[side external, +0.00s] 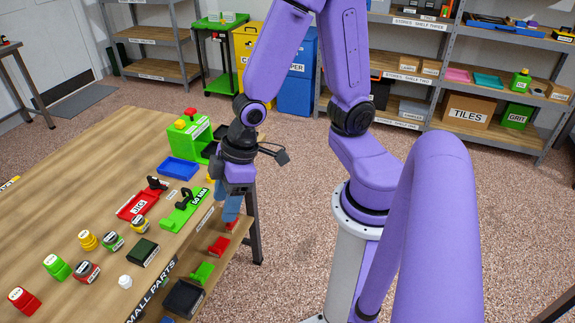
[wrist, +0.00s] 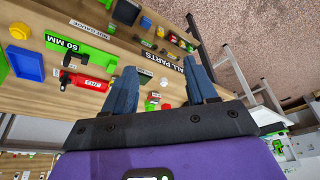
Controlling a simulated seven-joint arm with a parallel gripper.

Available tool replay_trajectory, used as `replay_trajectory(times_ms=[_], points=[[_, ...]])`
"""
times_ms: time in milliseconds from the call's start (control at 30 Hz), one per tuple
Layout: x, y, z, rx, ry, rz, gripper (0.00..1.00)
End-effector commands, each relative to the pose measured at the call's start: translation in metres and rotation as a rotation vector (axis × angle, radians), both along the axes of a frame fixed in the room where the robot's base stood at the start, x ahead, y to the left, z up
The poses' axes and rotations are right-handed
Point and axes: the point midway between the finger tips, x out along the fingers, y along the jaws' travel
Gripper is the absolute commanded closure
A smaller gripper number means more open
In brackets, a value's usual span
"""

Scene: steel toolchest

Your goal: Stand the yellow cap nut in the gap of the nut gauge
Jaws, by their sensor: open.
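The yellow cap nut is probably the small yellow piece (side external: 210,179) beside the blue tray, partly hidden behind my wrist in the side view. A yellow round piece also shows at the left edge of the wrist view (wrist: 19,31). The nut gauge appears to be the green block marked 50 MM (side external: 176,219), with a black part on it; it shows in the wrist view too (wrist: 62,43). Its gap is not clear. My gripper (side external: 230,212) is over the table's front edge, right of the gauge. In the wrist view its blue fingers (wrist: 160,70) are apart and empty.
A blue tray (side external: 176,170), a red jig (side external: 133,207) and a green box (side external: 194,146) stand on the table. Several labelled jars and a dark block (side external: 142,252) lie toward the near left. A lower shelf holds red, green and dark parts. Bare wood (side external: 90,180) is free at left.

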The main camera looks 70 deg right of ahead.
Motion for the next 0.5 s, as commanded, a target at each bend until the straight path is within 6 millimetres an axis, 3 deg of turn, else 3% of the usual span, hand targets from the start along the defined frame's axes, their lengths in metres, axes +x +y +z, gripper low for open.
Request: replay_trajectory(times_ms=[100,300,467,500], points=[[-0.036,-0.004,0.028,-0.061,0.051,0.100,0.43],[-0.087,-0.028,0.062,-0.178,0.127,0.234,0.43],[-0.108,-0.045,0.076,-0.238,0.161,0.291,0.43],[-0.110,-0.048,0.078,-0.246,0.165,0.297,0.38]])
